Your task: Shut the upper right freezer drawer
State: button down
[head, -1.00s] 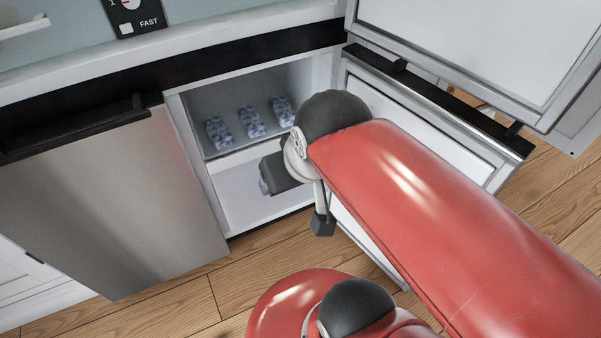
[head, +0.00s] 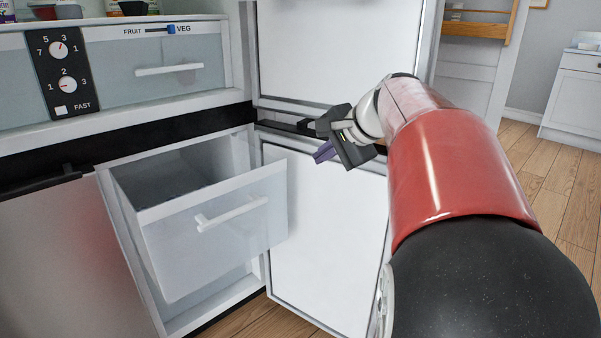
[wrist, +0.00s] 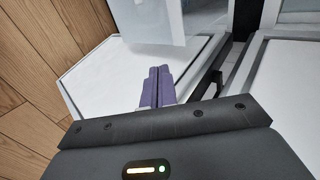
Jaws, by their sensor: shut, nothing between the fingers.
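The freezer drawer (head: 215,240) stands pulled out of the freezer compartment in the head view. Its pale translucent front has a white bar handle (head: 231,214), and the visible part of its grey inside looks empty. My gripper (head: 324,152) is to the right of the drawer front, by the open freezer door (head: 325,235), with its purple fingers shut and empty. They are apart from the handle. In the wrist view the shut fingers (wrist: 155,87) point toward a pale panel (wrist: 140,20), which looks like the drawer front.
The open upper fridge door (head: 340,50) hangs above the freezer door. A fruit and veg drawer (head: 165,72) and a control panel (head: 65,75) are above the freezer. A metallic front (head: 55,260) is at left. Wooden floor (head: 555,190) is open at right.

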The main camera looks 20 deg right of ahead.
aim_at(280, 171)
jog(key=x, duration=0.4)
jog(key=w+r+x, duration=0.1)
jog(key=x, duration=0.6)
jog(key=shift+w+a+b, duration=0.35)
jog(key=shift+w+b, duration=0.05)
jog(key=shift+w+a, duration=0.2)
jog(key=shift+w, duration=0.3)
